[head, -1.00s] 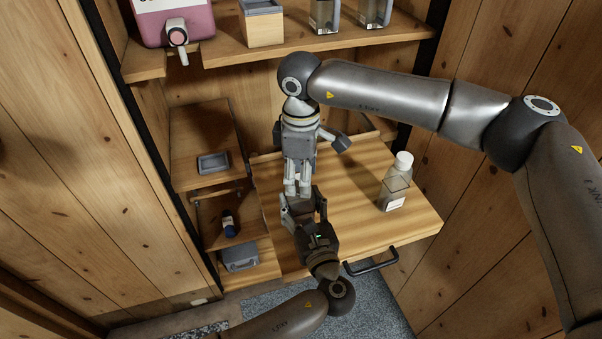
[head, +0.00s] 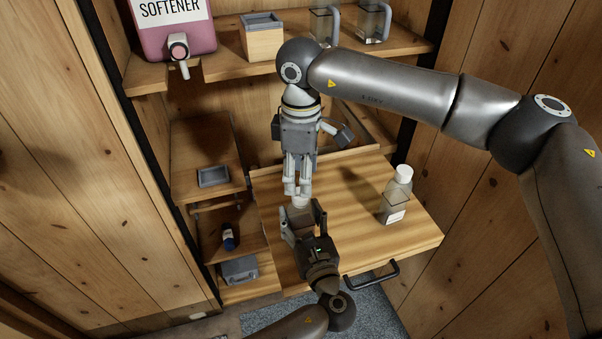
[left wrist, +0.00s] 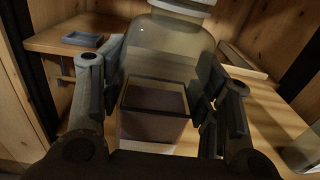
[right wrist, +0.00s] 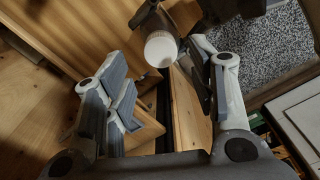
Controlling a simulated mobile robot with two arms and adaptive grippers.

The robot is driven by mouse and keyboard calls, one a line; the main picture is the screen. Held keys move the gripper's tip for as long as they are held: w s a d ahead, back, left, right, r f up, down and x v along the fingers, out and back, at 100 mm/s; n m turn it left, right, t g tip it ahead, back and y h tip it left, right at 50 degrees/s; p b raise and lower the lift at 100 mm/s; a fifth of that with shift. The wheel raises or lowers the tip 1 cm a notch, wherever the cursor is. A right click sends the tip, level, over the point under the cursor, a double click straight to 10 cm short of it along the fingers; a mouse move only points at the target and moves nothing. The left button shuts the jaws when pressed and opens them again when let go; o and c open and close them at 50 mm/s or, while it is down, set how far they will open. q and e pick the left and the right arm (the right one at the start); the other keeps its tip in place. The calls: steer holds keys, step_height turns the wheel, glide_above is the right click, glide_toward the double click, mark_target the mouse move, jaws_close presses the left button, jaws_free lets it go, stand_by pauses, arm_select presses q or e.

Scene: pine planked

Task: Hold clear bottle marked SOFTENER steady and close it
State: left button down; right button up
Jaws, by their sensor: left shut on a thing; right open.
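My left gripper (head: 303,222) is shut on a clear bottle, which fills the space between its fingers in the left wrist view (left wrist: 165,62). The bottle looks upright above the front of the wooden worktop (head: 350,235); its label wording is not readable. A white cap (right wrist: 161,50) sits at the bottle's top and shows in the head view (head: 301,200); how tightly it sits cannot be told. My right gripper (head: 298,190) points down just above the cap, open and empty, with its fingers either side of the cap in the right wrist view.
Another clear bottle with a white cap (head: 396,196) stands on the worktop at right. A pink SOFTENER dispenser (head: 172,35) with a tap, a wooden box (head: 262,40) and glass jugs (head: 372,22) stand on the upper shelf. Small items lie on the left shelves.

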steer(key=n, duration=0.5)
steer(key=shift+r, duration=0.15)
steer(key=n, duration=0.5)
steer(key=shift+r, duration=0.2)
steer(key=n, duration=0.5)
steer(key=shift+r, duration=0.15)
steer(key=n, duration=0.5)
steer(key=shift+r, duration=0.2)
steer(key=n, duration=0.5)
steer(key=shift+r, duration=0.2)
steer(key=n, duration=0.5)
steer(key=shift+r, duration=0.15)
steer(key=n, duration=0.5)
steer(key=shift+r, duration=0.2)
steer(key=n, duration=0.6)
steer(key=shift+r+n, duration=0.2)
steer(key=shift+n, duration=0.1)
